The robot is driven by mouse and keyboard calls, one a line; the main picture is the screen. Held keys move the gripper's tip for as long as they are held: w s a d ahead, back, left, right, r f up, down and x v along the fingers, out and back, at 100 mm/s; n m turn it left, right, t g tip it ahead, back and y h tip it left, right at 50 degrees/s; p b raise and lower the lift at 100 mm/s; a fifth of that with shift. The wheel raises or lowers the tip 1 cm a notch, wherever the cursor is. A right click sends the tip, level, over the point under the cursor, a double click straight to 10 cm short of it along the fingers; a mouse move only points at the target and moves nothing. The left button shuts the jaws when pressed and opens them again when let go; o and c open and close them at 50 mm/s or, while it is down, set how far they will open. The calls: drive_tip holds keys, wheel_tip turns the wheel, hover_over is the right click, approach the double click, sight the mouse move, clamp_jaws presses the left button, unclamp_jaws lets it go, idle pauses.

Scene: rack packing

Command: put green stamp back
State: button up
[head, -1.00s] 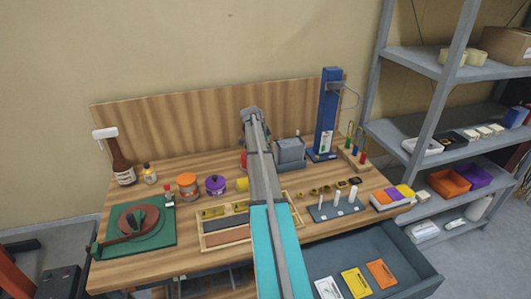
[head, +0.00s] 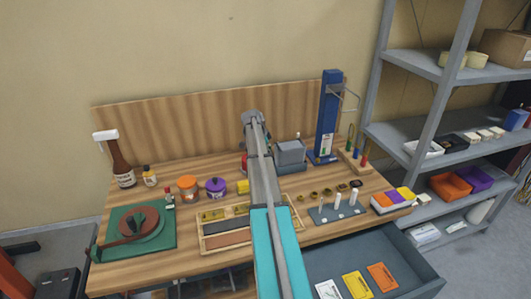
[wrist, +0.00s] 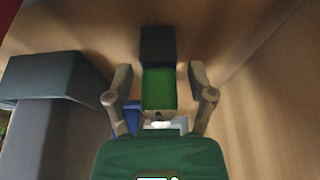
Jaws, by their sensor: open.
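A green block with a dark end (wrist: 159,88), which looks like the green stamp, shows in the wrist view. My gripper (wrist: 159,92) is open, with one finger on each side of the block. Small gaps show between the fingers and its sides. In the head view my arm reaches over the wooden table to its back. My fingers and the green block are hidden there behind the arm.
A grey box (head: 291,152) stands just right of my arm; a dark grey box (wrist: 45,85) is close on the left in the wrist view. A blue post (head: 327,120) and a wooden rack with coloured handles (head: 352,162) stand farther right. The wooden backboard (head: 190,125) is behind.

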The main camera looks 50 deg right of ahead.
drive_tip(key=shift+r, duration=0.1)
drive_tip(key=p+v, duration=0.3)
drive_tip(key=shift+s+r, duration=0.1)
drive_tip(key=p+v, duration=0.8)
drive_tip(key=v, duration=0.1)
idle(0.5)
idle(0.8)
drive_tip(key=a+n+t+y, duration=0.1)
drive_tip(key=a+n, duration=0.6)
drive_tip(key=a, duration=1.2)
drive_tip(key=s+a+n+y, duration=0.1)
drive_tip(key=s+a+n, duration=0.4)
drive_tip(key=a, duration=0.7)
drive_tip(key=s+a+f+n+y, duration=0.1)
drive_tip(key=s+a+n, duration=0.5)
drive_tip(key=a, duration=0.6)
drive_tip(key=s+a+n+t+y, duration=0.1)
drive_tip(key=s+a+n, duration=0.4)
drive_tip(key=a, duration=0.7)
drive_tip(key=shift+s+a+f+n, duration=0.25)
drive_tip(key=shift+s+a+n, duration=0.05)
drive_tip(key=shift+s+n, duration=0.15)
